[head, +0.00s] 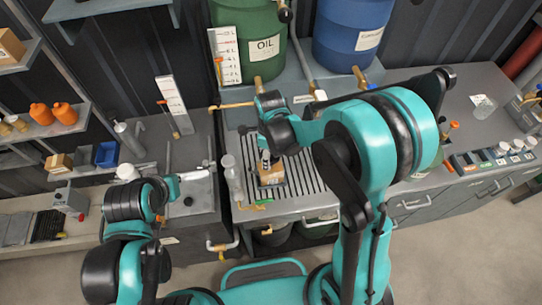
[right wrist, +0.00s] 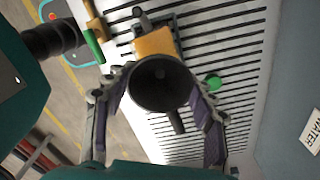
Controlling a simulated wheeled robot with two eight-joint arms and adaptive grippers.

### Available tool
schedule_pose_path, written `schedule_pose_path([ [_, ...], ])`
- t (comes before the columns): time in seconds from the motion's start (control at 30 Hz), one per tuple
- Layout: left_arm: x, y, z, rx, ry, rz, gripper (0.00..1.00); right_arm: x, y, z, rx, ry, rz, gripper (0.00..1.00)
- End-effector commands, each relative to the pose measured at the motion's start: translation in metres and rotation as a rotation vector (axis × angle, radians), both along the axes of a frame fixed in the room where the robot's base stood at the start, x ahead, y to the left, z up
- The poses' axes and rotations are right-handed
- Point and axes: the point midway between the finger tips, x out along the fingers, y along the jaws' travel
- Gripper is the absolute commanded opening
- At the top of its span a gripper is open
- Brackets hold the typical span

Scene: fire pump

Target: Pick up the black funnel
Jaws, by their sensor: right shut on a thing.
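The black funnel (right wrist: 162,86) shows in the right wrist view, its round mouth facing the camera and its spout pointing down-right in the picture. My right gripper (right wrist: 160,80) has one finger on each side of the funnel and is shut on it, above the slatted grate. In the head view my right gripper (head: 267,158) is over the grate, beside a tan box, and my arm hides most of the funnel. My left gripper (head: 203,172) is over the grey bench at left; its fingers are too small to read.
A green oil drum (head: 252,40) and a blue drum (head: 345,30) stand behind. Brass taps and a clear bottle (head: 232,178) edge the grate.

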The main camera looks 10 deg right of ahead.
Motion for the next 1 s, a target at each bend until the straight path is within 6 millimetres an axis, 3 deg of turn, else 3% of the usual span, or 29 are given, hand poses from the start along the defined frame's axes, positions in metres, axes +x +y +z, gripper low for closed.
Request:
schedule_pose_path([
  [0.17,0.000,0.000,0.003,0.000,0.000,0.000,0.00,0.000,0.000,0.012,0.000,0.000,0.000,0.26],
  [0.37,0.000,0.000,0.010,0.000,0.000,0.000,0.00,-0.001,-0.004,0.046,0.000,0.000,-0.002,0.26],
  [0.6,0.000,0.000,0.016,0.000,0.000,0.000,0.00,-0.018,-0.059,0.077,0.000,0.000,-0.008,0.26],
  [0.8,0.000,0.000,0.020,0.000,0.000,0.000,0.00,-0.029,-0.094,0.099,0.000,0.000,-0.005,0.26],
  [1.0,0.000,0.000,0.013,0.000,0.000,0.000,0.00,-0.036,-0.118,0.102,0.000,0.000,-0.009,0.26],
])
